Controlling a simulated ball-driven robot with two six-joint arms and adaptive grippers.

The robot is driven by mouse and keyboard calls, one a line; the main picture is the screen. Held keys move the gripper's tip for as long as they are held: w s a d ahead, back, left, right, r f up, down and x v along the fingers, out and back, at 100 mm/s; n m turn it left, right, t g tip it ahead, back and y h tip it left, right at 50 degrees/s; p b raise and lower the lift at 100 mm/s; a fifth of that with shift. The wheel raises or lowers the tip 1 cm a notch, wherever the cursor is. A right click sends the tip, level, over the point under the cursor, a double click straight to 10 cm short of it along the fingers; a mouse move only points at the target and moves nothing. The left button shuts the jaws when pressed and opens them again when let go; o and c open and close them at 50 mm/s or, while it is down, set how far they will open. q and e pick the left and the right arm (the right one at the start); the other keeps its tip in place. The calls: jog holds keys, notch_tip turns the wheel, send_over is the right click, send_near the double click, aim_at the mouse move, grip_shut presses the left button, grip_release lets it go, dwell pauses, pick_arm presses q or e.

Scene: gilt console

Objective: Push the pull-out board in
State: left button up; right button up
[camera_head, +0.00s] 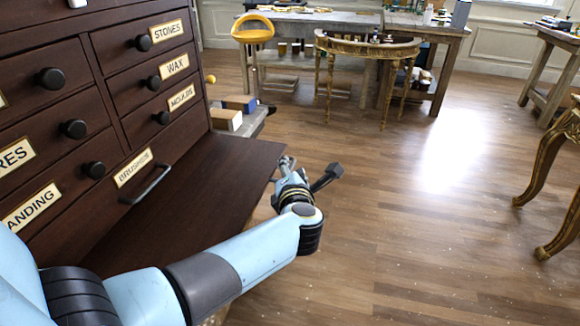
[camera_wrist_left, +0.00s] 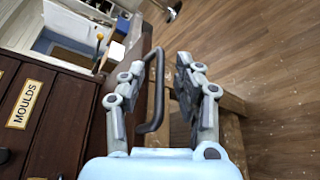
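The pull-out board (camera_head: 205,185) is a flat dark brown panel. It sticks out from the dark wooden cabinet (camera_head: 75,105), under the lower drawers. A dark bar handle (camera_head: 148,187) shows at the cabinet face below the BRUSHES label; in the left wrist view a bar handle (camera_wrist_left: 154,92) appears between the fingers in the picture, with no clear contact. My left gripper (camera_head: 304,170) is open and empty at the board's outer right edge, its fingers spread. It also shows in the left wrist view (camera_wrist_left: 160,72). Whether it touches the board I cannot tell. My right gripper is out of view.
Round drawer knobs (camera_head: 74,129) stick out of the cabinet. A low grey shelf (camera_head: 252,121) with small boxes stands behind the board. Workbenches and a gilt curved table (camera_head: 368,47) stand at the back, gilt legs (camera_head: 545,165) at right. The wooden floor (camera_head: 420,220) between is clear.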

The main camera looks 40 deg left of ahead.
pick_arm(q)
jog(key=shift+w+a+f, duration=0.15)
jog(key=shift+w+a, duration=0.35)
grip_shut()
